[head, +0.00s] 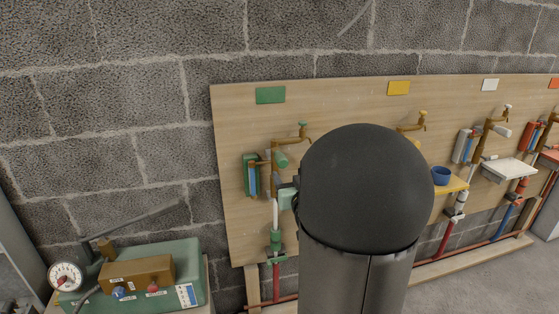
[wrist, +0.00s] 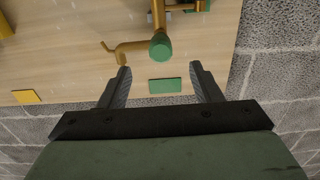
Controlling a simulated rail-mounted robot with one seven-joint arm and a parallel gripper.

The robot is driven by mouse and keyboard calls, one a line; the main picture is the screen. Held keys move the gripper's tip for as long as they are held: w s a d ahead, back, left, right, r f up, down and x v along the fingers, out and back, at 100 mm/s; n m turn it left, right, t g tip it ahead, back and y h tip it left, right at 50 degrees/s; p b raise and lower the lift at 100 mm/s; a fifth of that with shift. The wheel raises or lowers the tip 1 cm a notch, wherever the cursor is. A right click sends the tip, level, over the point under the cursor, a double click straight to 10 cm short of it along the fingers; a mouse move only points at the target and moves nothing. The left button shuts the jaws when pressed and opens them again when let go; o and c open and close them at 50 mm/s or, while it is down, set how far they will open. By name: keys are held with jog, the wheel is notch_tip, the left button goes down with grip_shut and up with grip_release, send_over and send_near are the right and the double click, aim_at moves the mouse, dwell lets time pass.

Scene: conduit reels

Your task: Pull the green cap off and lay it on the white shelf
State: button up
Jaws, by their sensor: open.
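The green cap (head: 281,160) is on the brass pipework of the leftmost station, below the green label (head: 270,95). In the wrist view the green cap (wrist: 161,46) shows end-on, just beyond the fingertips and roughly centred between them. My gripper (wrist: 160,67) is open, with nothing between its fingers; the gap to the cap is hard to judge. In the head view my dark arm hides much of the board right of this station. The white shelf (head: 510,168) is at the right, below the white label (head: 490,85). Its visible top looks bare.
A brass tap (wrist: 124,48) sticks out beside the cap. A yellow shelf (head: 458,185) with a blue cup (head: 440,175) stands between my arm and the white shelf. Red-marked fittings (head: 535,135) are farther right. A green box with a gauge (head: 66,276) is at the lower left.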

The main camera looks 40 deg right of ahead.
aim_at(283, 164)
jog(key=x, duration=0.7)
jog(key=shift+a+f, duration=0.1)
jog(key=shift+w+d, duration=0.3)
jog(key=shift+w, duration=0.3)
jog(key=shift+b, duration=0.9)
dwell(0.5)
grip_shut()
jog(key=shift+b+v, duration=0.65)
jog(key=shift+v, duration=2.4)
